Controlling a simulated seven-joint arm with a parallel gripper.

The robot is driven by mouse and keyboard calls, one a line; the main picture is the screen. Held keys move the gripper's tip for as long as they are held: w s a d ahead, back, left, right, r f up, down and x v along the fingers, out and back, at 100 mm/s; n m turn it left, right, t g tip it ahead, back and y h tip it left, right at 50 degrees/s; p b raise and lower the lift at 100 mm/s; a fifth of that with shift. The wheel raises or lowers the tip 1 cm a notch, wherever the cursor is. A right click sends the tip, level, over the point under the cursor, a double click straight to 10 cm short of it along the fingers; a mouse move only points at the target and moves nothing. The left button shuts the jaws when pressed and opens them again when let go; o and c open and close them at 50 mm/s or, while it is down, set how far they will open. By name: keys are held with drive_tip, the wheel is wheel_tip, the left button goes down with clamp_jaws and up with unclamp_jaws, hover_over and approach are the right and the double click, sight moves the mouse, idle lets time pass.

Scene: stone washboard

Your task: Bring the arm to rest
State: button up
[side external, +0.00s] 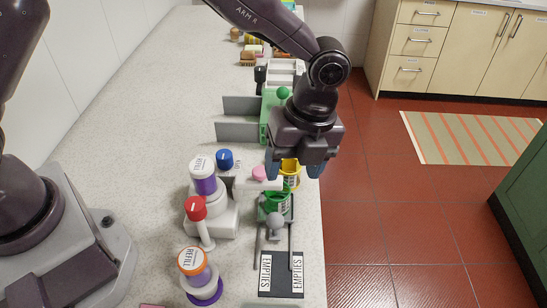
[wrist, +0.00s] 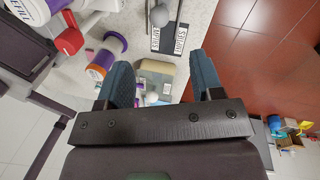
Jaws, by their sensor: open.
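My gripper (side external: 293,173) hangs at the right edge of the stone counter (side external: 130,150), pointing down. Its two blue-grey fingers are apart. In the side external view a yellow cup-like piece (side external: 291,167) shows between and behind the fingers; I cannot tell whether they touch it. In the wrist view my gripper (wrist: 162,72) is spread wide, with a tan and grey-green fixture (wrist: 157,68) below the gap and nothing visibly clamped. A green basket-like holder (side external: 274,203) sits just in front of the gripper, beside a grey ball knob (side external: 275,223).
A dark "EMPTIES" plate (side external: 281,274) lies at the front. Purple "REFILL" containers, one white-capped (side external: 202,168) and one orange-capped (side external: 192,261), stand left, with a red knob (side external: 195,207) between. A green block (side external: 272,112) and grey panels (side external: 240,104) stand behind. Red floor (side external: 370,200) lies right.

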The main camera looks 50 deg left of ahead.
drive_tip(key=s+a+r+n+t, duration=0.3)
drive_tip(key=s+a+r+n, duration=0.5)
drive_tip(key=n, duration=0.4)
drive_tip(key=s+a+r+n+t+h, duration=0.1)
drive_tip(key=s+a+r+n+t, duration=0.3)
drive_tip(key=s+a+r+n, duration=0.4)
drive_tip(key=a+r+n, duration=0.2)
drive_tip(key=a+n, duration=0.2)
drive_tip(key=shift+s+a, duration=0.25)
drive_tip(key=shift+s, duration=0.15)
idle(1.5)
